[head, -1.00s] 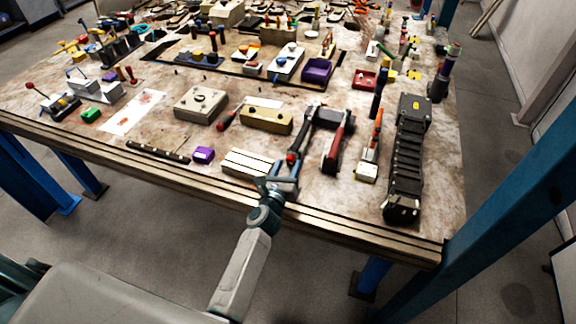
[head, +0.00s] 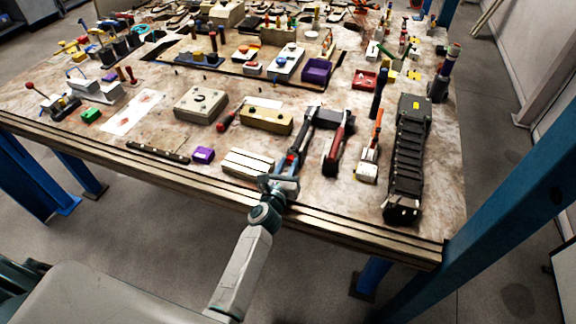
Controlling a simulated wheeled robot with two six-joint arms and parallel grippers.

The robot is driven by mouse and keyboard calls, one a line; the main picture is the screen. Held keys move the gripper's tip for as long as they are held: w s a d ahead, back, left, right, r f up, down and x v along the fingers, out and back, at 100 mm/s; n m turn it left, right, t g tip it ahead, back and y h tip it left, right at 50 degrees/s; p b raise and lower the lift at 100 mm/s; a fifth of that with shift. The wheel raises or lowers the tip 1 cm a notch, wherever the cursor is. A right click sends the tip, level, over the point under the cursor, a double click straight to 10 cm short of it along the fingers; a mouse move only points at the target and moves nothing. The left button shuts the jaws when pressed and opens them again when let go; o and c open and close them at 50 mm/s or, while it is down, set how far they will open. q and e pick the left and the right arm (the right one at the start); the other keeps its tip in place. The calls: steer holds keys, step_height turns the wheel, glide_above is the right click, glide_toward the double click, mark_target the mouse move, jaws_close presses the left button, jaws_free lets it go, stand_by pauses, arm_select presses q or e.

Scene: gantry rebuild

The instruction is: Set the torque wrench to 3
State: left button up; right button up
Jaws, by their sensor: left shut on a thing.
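My left gripper (head: 290,166) is at the front edge of the workbench, to the right of its middle in the head view. It is shut on the near end of a slim dark tool with a red part (head: 306,122), which looks to be the torque wrench. The tool lies pointing away from me, slightly right. The gripper's fingers hide part of its near end, and any scale or setting on it is too small to read. My right gripper is not in view.
A tool with red handles (head: 338,148) lies close to the right of the held tool. A pale grooved block (head: 246,163) is close on the left. A yellow-tan block (head: 266,119) sits behind. A long black ribbed object (head: 408,155) lies farther right. The workbench (head: 130,90) is crowded.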

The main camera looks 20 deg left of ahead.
arm_select(q)
steer(key=m, duration=0.4)
steer(key=shift+m+b, duration=0.35)
steer(key=shift+m, duration=0.05)
steer(key=m, duration=0.3)
steer(key=shift+m, duration=0.3)
steer(key=m, duration=0.2)
steer(key=shift+a+m+b, duration=0.1)
steer(key=shift+m+b, duration=0.25)
steer(key=shift+m, duration=0.05)
steer(key=m, duration=0.6)
steer(key=shift+m+h+b, duration=0.3)
steer(key=shift+b, duration=0.1)
steer(key=m, duration=0.4)
steer(key=shift+m+b, duration=0.3)
steer(key=shift+b, duration=0.05)
steer(key=shift+m, duration=0.5)
steer(key=o, duration=0.9)
